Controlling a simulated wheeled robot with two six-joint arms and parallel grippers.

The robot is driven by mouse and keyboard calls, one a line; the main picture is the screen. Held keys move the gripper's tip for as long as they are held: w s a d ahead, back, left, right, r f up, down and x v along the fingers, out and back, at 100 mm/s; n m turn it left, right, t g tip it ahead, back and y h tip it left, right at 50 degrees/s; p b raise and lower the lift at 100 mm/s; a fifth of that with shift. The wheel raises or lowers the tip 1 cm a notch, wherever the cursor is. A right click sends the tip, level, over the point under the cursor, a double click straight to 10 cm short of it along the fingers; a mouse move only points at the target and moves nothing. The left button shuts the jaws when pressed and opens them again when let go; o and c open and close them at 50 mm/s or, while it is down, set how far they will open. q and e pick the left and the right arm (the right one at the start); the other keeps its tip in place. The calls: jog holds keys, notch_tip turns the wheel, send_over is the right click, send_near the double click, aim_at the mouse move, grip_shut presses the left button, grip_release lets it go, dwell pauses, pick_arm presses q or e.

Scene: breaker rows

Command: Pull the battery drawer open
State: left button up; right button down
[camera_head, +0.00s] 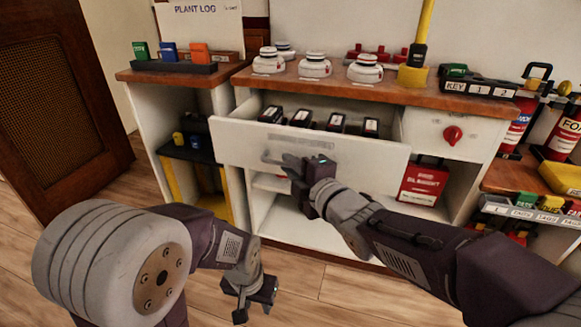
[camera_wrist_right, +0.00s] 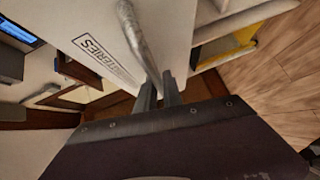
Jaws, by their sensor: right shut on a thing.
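The white battery drawer (camera_head: 375,165) stands pulled out from the cabinet, and several dark batteries (camera_head: 302,118) show inside it. My right gripper (camera_head: 284,164) is shut on the drawer's grey bar handle (camera_head: 268,158). In the right wrist view, the handle (camera_wrist_right: 140,40) runs down between the fingers (camera_wrist_right: 158,92), beside the label "BATTERIES" on the drawer front (camera_wrist_right: 103,28). My left gripper (camera_head: 255,306) hangs low over the floor, away from the cabinet, with its fingers apart and empty.
The worktop (camera_head: 400,92) above holds white round detectors (camera_head: 315,65) and a key rack (camera_head: 480,87). A red knob (camera_head: 452,135) is on the panel right of the drawer. A red box (camera_head: 423,182) sits on the shelf below. Extinguishers (camera_head: 565,130) stand at right. Floor in front is clear.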

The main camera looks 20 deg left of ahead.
jog(key=shift+s, duration=0.25)
jog(key=c, duration=1.5)
grip_release()
jog(key=p+v, duration=0.3)
jog(key=v, duration=0.6)
